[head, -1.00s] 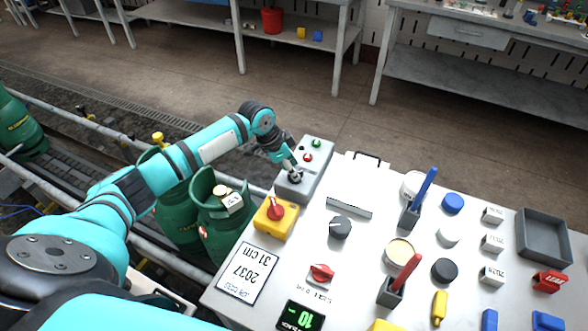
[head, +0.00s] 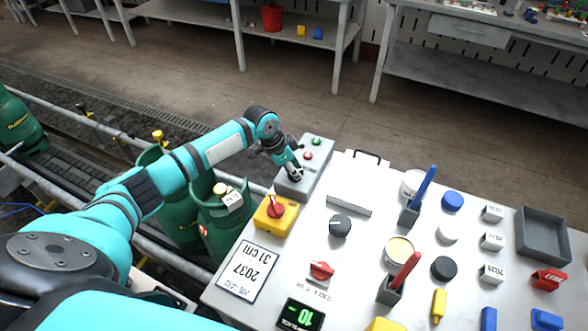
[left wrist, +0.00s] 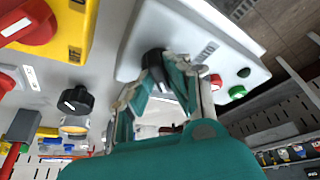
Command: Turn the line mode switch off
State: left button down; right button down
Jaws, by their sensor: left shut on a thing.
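The grey control box (head: 312,178) stands at the back left corner of the table, with a green button (head: 317,142), a red button (head: 308,155) and a black rotary switch at its near end. In the left wrist view the black switch knob (left wrist: 154,60) sits between the fingertips, beside a small label. My left gripper (head: 295,175) is shut on this knob and covers most of it in the head view. My right gripper is in neither view.
A yellow box with a red rotary switch (head: 276,206) stands close in front of the grey box. A black knob (head: 340,226) and a red knob (head: 321,271) are on the table. Green gas cylinders (head: 222,222) stand on the conveyor to the left.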

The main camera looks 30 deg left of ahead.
pick_arm(q)
jog(key=shift+r+n+p, duration=0.2)
jog(key=shift+n+p, duration=0.3)
jog(key=shift+p, duration=0.45)
jog(key=n+y+p, duration=0.1)
jog(key=n+p, duration=0.1)
jog(key=p, duration=0.1)
jog(key=n+y+p, duration=0.1)
jog(key=n+p, duration=0.1)
jog(key=p, duration=0.1)
jog(key=shift+d+r+n+t, duration=0.1)
jog(key=shift+d+n+t, duration=0.05)
jog(key=shift+n+t, duration=0.2)
jog(key=shift+n+t+y+p, duration=0.25)
jog(key=shift+n+y+p, duration=0.05)
jog(key=shift+n+p, duration=0.7)
jog(key=shift+f+n+y+p, duration=0.2)
jog(key=shift+n+y+p, duration=0.1)
jog(key=shift+n+p, duration=0.25)
